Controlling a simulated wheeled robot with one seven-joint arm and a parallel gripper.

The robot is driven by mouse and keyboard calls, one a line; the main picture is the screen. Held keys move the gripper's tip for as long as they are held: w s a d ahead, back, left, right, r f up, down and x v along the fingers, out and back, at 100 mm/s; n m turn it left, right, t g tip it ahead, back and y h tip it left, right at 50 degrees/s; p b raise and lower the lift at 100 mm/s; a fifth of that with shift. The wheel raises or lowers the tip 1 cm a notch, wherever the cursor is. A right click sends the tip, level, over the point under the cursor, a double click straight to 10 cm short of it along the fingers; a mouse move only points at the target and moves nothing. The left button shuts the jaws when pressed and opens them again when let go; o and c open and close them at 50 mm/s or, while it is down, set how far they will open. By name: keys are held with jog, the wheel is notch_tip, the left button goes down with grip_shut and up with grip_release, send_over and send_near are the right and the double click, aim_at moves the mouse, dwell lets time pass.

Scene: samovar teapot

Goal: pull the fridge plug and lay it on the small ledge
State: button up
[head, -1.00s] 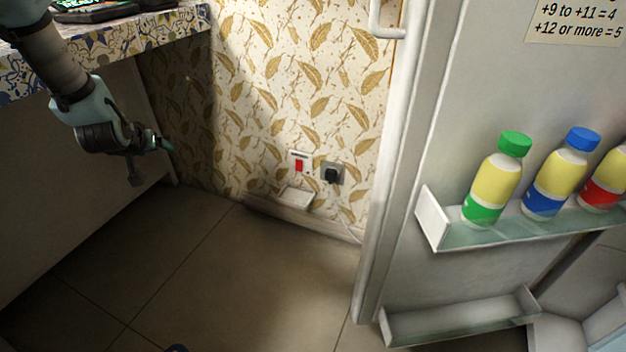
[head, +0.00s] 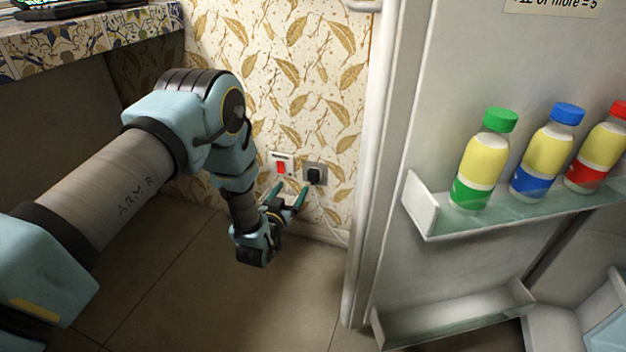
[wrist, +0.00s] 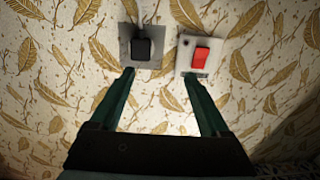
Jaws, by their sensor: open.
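The black fridge plug (head: 316,175) sits in a grey wall socket (head: 308,167) on the leaf-patterned wall. In the wrist view the plug (wrist: 141,49) is at the upper left, by the tip of the left finger, with its grey socket plate around it. My gripper (head: 289,195) is open and empty in front of the wall, just left of and below the plug in the head view. In the wrist view my gripper (wrist: 158,77) has its fingers spread, the right one below the red switch. The small ledge is not visible now; my arm and gripper cover its place below the sockets.
A red switch (head: 281,167) on a white plate is left of the socket; it also shows in the wrist view (wrist: 200,57). The open fridge door (head: 390,150) with bottles on its shelf stands close to the right. A tiled counter (head: 90,40) is at upper left.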

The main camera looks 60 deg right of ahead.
aim_at(312, 178)
jog(key=s, duration=0.1)
jog(key=s+f, duration=0.1)
jog(key=s, duration=0.1)
jog(key=shift+d+f+h, duration=0.15)
jog(key=shift+d+h, duration=0.05)
jog(key=shift+h, duration=0.2)
jog(key=b+x, duration=0.4)
jog(key=x, duration=0.3)
jog(key=shift+d+f+b, duration=0.2)
jog(key=shift+b, duration=0.15)
jog(key=shift+b+x, duration=0.35)
jog(key=shift+x, duration=0.45)
jog(key=shift+s+r, duration=0.1)
jog(key=shift+r, duration=0.05)
grip_shut()
dwell(0.4)
dwell(0.4)
